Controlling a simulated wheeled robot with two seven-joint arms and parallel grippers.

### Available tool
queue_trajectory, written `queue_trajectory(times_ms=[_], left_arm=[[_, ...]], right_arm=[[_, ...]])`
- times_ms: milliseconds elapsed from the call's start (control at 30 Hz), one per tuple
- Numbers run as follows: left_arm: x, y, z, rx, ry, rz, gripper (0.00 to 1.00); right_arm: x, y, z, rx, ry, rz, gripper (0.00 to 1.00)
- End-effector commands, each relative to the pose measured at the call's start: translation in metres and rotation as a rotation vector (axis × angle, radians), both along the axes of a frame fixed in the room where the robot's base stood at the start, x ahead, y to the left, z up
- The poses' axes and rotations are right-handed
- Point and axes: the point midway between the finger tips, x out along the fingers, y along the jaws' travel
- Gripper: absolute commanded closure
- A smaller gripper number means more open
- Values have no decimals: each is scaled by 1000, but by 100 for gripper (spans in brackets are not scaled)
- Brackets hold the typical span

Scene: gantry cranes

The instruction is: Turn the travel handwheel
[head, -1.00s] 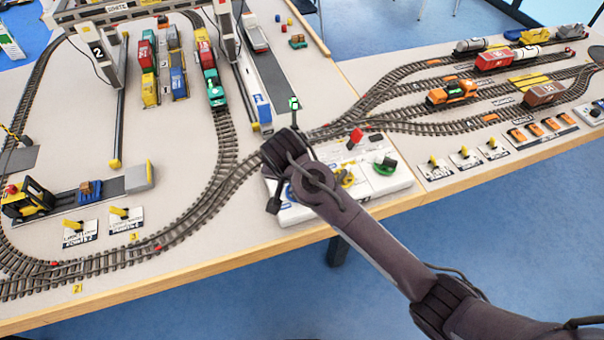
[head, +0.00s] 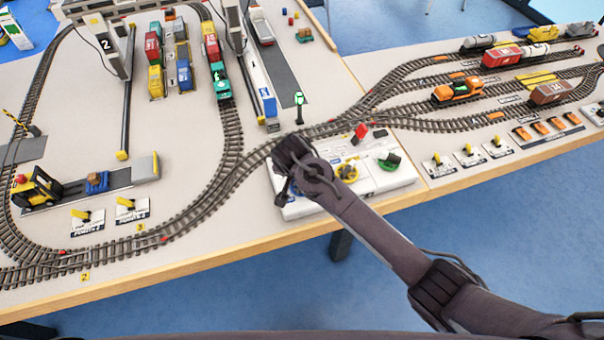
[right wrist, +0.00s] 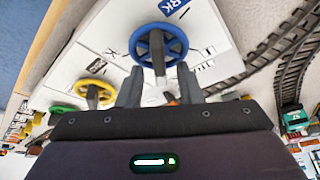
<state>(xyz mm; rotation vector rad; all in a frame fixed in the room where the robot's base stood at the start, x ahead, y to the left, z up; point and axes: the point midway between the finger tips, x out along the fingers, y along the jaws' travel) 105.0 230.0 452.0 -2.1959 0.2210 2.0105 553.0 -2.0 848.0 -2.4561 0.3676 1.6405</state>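A white control panel (head: 392,180) lies at the table's front edge in the head view. In the right wrist view it carries a blue handwheel (right wrist: 158,45), a yellow handwheel (right wrist: 92,92) and a green handwheel (right wrist: 62,108). The yellow (head: 347,172) and green (head: 390,160) handwheels also show in the head view; my right arm hides the blue one. No readable label shows which is the travel wheel. My right gripper (right wrist: 160,77) is open at the blue handwheel, one finger on each side of its stem. I cannot tell whether they touch. My left gripper is not in view.
Railway track (head: 250,160) curves close behind and left of the panel. A green signal (head: 299,105) stands behind it. Small yellow levers (head: 437,160) line the table's edge to the right.

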Motion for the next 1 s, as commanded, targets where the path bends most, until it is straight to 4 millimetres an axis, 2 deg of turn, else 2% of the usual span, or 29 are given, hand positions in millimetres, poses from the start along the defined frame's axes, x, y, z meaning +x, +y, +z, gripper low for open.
queue_trajectory(times_ms=[33,200,300,667,1000], left_arm=[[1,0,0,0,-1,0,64],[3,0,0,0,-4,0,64],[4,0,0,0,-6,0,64],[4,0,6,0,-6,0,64],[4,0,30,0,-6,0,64]], right_arm=[[0,0,0,0,0,0,69],[0,0,0,0,0,1,91],[0,0,0,0,0,1,100],[0,0,2,-1,1,36,100],[-1,1,4,1,3,252,100]])
